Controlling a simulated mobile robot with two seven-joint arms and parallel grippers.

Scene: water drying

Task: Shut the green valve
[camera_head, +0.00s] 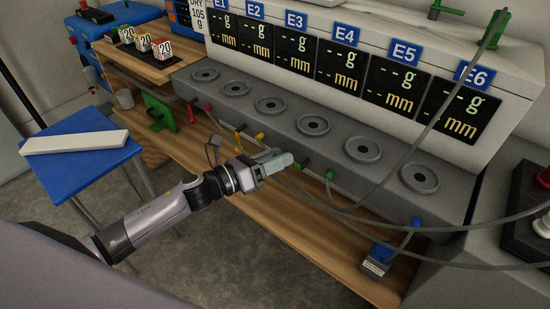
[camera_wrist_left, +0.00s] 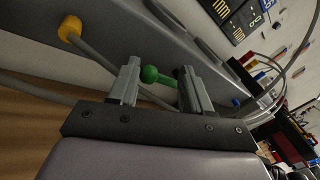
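The green valve handle shows in the left wrist view (camera_wrist_left: 151,74), with a round knob, between the two fingers of my left gripper (camera_wrist_left: 160,86). The fingers are spread, with visible gaps on both sides of the knob. In the head view my left gripper (camera_head: 281,161) is at the front of the grey bench unit (camera_head: 342,171), and its fingers largely hide the handle. A green hose fitting (camera_head: 329,174) sits just to its right. My right gripper is not in view.
A yellow fitting (camera_wrist_left: 70,28) with a hose is close to my left gripper. Red (camera_head: 207,107) and blue (camera_head: 416,222) fittings line the same front. Grey hoses (camera_head: 440,228) cross on the right. A blue stool (camera_head: 80,153) with a white bar stands at left.

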